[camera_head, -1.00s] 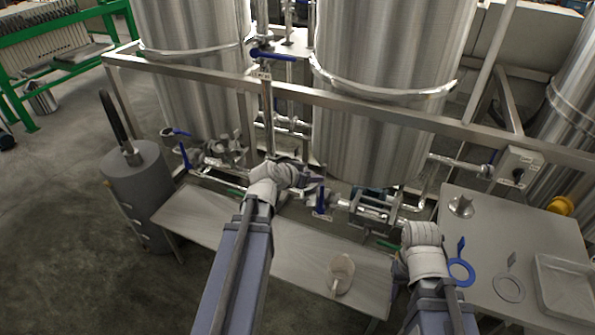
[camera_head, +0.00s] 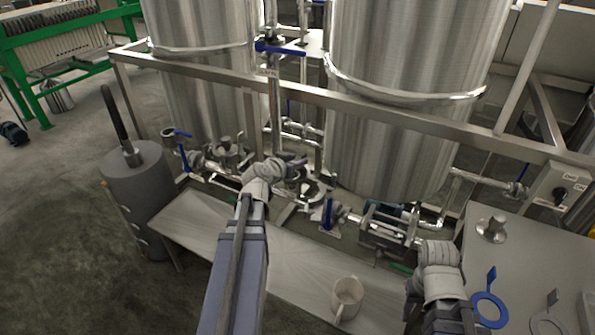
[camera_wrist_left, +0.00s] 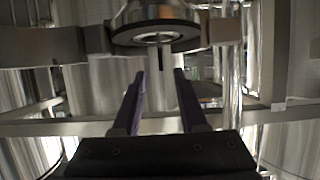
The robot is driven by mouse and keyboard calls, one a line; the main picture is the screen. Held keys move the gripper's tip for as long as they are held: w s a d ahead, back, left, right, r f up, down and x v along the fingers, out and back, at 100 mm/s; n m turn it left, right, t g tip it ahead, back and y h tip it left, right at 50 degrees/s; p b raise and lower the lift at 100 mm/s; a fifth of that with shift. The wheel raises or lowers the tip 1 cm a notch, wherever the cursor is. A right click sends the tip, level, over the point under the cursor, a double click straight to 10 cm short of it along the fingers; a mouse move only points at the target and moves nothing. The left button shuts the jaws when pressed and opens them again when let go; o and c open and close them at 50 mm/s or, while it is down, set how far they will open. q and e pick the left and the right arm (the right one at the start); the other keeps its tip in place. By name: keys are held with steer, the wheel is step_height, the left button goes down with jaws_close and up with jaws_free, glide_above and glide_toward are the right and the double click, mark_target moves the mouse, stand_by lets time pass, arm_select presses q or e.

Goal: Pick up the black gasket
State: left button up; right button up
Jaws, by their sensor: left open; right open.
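A black gasket ring (camera_wrist_left: 156,33) shows in the left wrist view. It sits flat around a steel fitting with a thin stem hanging below it. In the head view, a round steel fitting with a dark ring (camera_head: 311,188) lies just beyond my left gripper; I cannot tell whether it is the same ring. My left gripper (camera_head: 290,165) is open. Its two purple fingers (camera_wrist_left: 160,75) are apart and empty in the left wrist view, below the ring and not touching it. My right gripper (camera_head: 438,252) is over the bench's right end; its fingers are mostly hidden.
Two steel tanks (camera_head: 405,110) stand behind a frame rail (camera_head: 385,109). Blue-handled valves (camera_head: 328,213) and pipes crowd the space below. A cup (camera_head: 347,296) stands on the low bench (camera_head: 290,275). A blue ring (camera_head: 489,309) lies on the right table (camera_head: 480,262).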

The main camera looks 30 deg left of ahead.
mark_target(303, 155)
arm_select(q)
steer(key=b+x, duration=0.2)
steer(key=x, duration=0.3)
steer(key=shift+a+f, duration=0.1)
steer(key=shift+a, duration=0.05)
jaws_close()
stand_by(0.4)
